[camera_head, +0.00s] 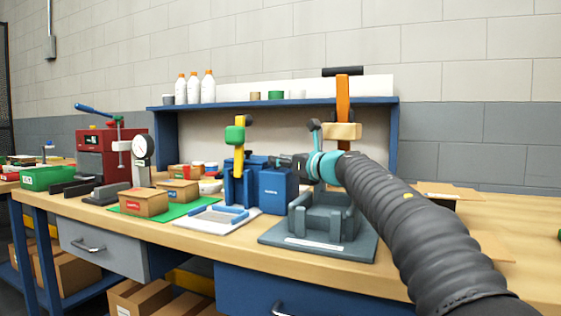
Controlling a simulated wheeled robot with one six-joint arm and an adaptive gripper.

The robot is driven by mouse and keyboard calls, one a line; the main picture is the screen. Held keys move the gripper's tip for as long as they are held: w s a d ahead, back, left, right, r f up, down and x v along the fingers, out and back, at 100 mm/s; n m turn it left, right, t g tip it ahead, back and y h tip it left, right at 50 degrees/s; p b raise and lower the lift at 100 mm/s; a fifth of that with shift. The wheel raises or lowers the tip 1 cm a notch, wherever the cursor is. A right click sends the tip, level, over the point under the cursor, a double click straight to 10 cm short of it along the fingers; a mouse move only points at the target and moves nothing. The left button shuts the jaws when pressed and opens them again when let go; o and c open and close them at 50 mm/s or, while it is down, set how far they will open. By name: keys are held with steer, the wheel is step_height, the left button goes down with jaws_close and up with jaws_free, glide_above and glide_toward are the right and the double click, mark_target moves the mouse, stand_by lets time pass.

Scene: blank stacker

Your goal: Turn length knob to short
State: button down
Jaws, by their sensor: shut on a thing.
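A blue machine (275,192) with a yellow upright (239,162) and a green block near its top stands at the middle of the bench, and I take it to be the blank stacker. My gripper (282,160) reaches in from the right, at the top of the blue body. Its dark jaws are shut on a small dark part there, apparently the length knob. The jaws hide most of this part, so its shape and setting cannot be read. No short or long marking is legible.
A grey fixture (322,215) on a dark base stands just below my arm. An orange-handled press (342,100) rises behind. A white tray with blue rails (218,217) lies in front of the machine. Cardboard boxes (144,202) sit on a green mat to the left.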

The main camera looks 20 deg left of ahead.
steer(key=shift+w+n+g+y+p, duration=0.15)
steer(key=shift+n+g+y+p, duration=0.35)
steer(key=shift+n+g+p, duration=0.5)
steer(key=shift+g, duration=0.5)
steer(key=c, duration=0.9)
jaws_free()
steer(key=v, duration=1.2)
steer(key=shift+d+f, duration=0.1)
